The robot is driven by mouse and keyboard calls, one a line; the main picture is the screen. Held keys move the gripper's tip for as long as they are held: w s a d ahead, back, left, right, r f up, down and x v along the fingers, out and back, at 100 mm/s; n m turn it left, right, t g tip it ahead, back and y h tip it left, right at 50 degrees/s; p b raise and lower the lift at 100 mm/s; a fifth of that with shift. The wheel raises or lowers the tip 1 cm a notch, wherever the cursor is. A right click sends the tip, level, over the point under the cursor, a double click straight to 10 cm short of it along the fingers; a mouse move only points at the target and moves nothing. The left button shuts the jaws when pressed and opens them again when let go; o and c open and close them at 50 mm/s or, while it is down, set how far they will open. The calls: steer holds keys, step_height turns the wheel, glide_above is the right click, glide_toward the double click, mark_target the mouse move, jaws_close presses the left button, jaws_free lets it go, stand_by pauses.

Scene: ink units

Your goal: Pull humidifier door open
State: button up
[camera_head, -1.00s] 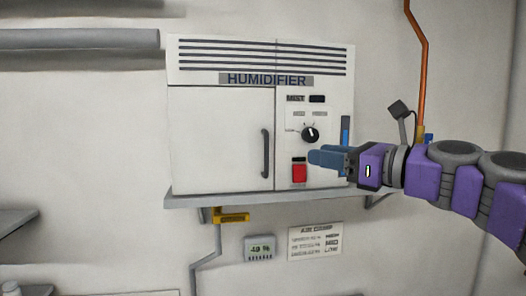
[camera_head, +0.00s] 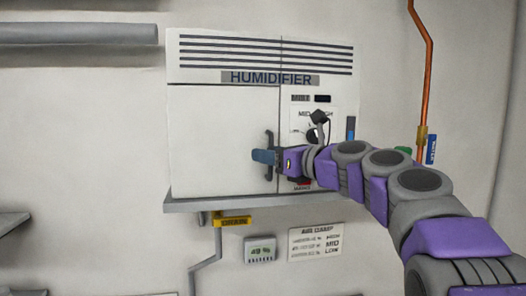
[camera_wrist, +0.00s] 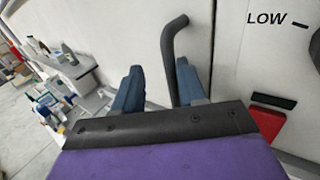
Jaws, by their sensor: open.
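The humidifier (camera_head: 262,60) is a white wall unit on a shelf, with a plain door (camera_head: 222,135) on its left side. The door is closed. Its dark vertical handle (camera_head: 269,143) is partly hidden behind my gripper (camera_head: 264,156) in the head view. In the wrist view the handle (camera_wrist: 170,45) runs down between the two blue fingers of my gripper (camera_wrist: 158,88). The gripper is open, with a finger on each side of the handle's lower part. I cannot tell if either finger touches it.
The control panel with a knob and a red button (camera_wrist: 269,123) is right of the door, partly covered by my arm. An orange pipe (camera_head: 428,70) runs down the wall at right.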

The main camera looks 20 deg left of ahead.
steer(key=d, duration=0.2)
steer(key=w+d+r, duration=0.1)
steer(key=shift+d, duration=0.4)
steer(key=a, duration=0.4)
steer(key=shift+a+f, duration=0.1)
steer(key=shift+f, duration=0.2)
steer(key=c, duration=0.3)
steer(key=shift+a, duration=0.1)
steer(key=shift+c, duration=1.5)
steer(key=shift+d, duration=0.45)
jaws_close()
steer(key=shift+d+r, duration=0.1)
steer(key=shift+r, duration=0.1)
